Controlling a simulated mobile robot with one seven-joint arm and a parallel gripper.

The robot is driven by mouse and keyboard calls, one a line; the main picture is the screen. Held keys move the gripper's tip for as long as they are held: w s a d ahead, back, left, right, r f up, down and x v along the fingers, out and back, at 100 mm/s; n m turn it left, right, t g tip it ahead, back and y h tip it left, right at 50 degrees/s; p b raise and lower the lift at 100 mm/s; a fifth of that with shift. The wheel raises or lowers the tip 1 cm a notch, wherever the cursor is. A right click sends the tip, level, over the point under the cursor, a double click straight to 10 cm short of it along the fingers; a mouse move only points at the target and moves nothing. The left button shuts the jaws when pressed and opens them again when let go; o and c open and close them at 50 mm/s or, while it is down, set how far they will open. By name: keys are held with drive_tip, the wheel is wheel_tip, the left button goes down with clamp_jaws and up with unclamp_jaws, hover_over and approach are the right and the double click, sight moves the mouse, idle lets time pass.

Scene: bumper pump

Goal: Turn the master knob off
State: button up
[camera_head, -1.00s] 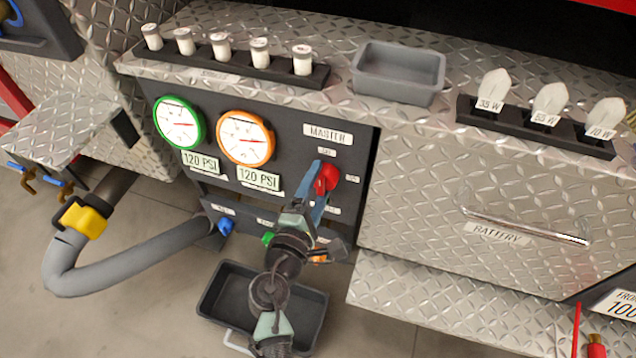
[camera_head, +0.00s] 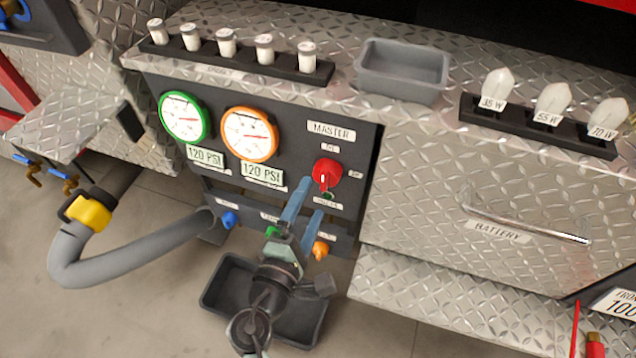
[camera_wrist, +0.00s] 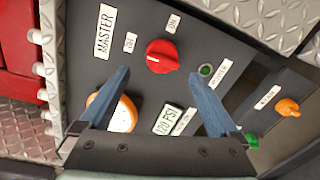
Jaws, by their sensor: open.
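The red master knob (camera_head: 327,173) sits on the dark panel below the MASTER label (camera_head: 331,132). In the wrist view the knob (camera_wrist: 162,57) shows whole, with a pale mark on its lower right side.
A green indicator (camera_wrist: 206,70) is beside the knob. Orange (camera_head: 320,249) and blue (camera_head: 229,219) knobs sit lower on the panel. Two gauges are left, one with a green rim (camera_head: 184,117). A dark bin (camera_head: 222,292) is below; the battery drawer (camera_head: 420,160) is right.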

drive_tip(key=v, duration=0.6)
drive_tip(key=shift+r, duration=0.1)
idle(0.3)
